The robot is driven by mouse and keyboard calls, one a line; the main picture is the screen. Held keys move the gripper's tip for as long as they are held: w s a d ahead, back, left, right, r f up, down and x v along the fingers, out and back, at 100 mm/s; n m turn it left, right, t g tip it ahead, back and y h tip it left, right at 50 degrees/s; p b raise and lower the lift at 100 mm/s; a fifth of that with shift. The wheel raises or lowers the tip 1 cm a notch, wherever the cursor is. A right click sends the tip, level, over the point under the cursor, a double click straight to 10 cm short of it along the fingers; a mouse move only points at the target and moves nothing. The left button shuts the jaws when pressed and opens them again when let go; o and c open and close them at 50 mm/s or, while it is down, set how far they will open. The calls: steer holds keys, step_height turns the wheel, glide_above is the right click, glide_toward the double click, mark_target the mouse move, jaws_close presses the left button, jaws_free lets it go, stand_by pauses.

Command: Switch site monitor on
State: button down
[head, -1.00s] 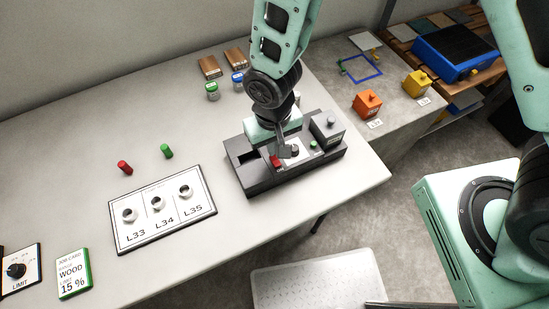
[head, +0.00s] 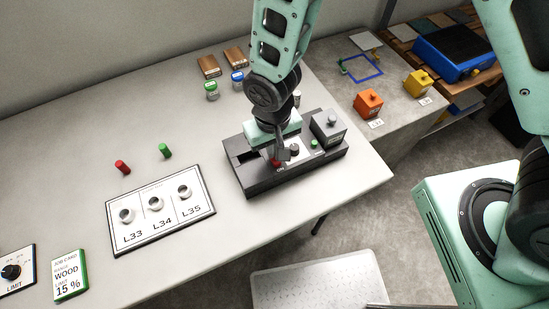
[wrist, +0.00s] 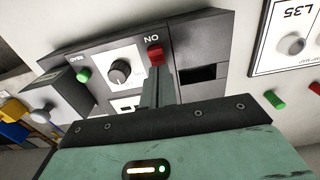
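The dark monitor box (head: 262,185) lies on the white table and carries a red switch (head: 275,162) marked ON, a dial (head: 294,149) and a green lamp or button (head: 314,143). In the wrist view the red switch (wrist: 156,54) stands just past my fingertips, with the dial (wrist: 120,73) and the green button (wrist: 83,75) to its left. My gripper (head: 282,156) points down at the switch, its fingers together and holding nothing. In the wrist view my gripper (wrist: 157,80) meets or nearly meets the switch; contact is unclear.
A panel with knobs labelled L33, L34 and L35 (head: 128,240) lies to the left. A grey block (head: 327,128) with a knob sits on the box's right end. Orange (head: 368,103) and yellow (head: 417,83) blocks stand farther right.

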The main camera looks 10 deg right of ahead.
steer(key=shift+s, duration=0.15)
step_height(320, 180, up, 7)
steer(key=p, duration=0.5)
stand_by(0.6)
steer(key=s+d+r+n, duration=0.1)
steer(key=s+d+r, duration=0.1)
steer(key=r, duration=0.4)
steer(key=s+d+r+n, duration=0.2)
steer(key=s+d+r, duration=0.1)
steer(key=s+r, duration=0.2)
steer(key=s+d+r+n, duration=0.1)
steer(key=s+d+r, duration=0.2)
steer(key=r, duration=0.6)
steer(key=shift+s+r+n+y, duration=0.25)
steer(key=shift+s+n+y, duration=0.05)
steer(key=shift+s, duration=0.3)
steer(key=shift+d, duration=0.1)
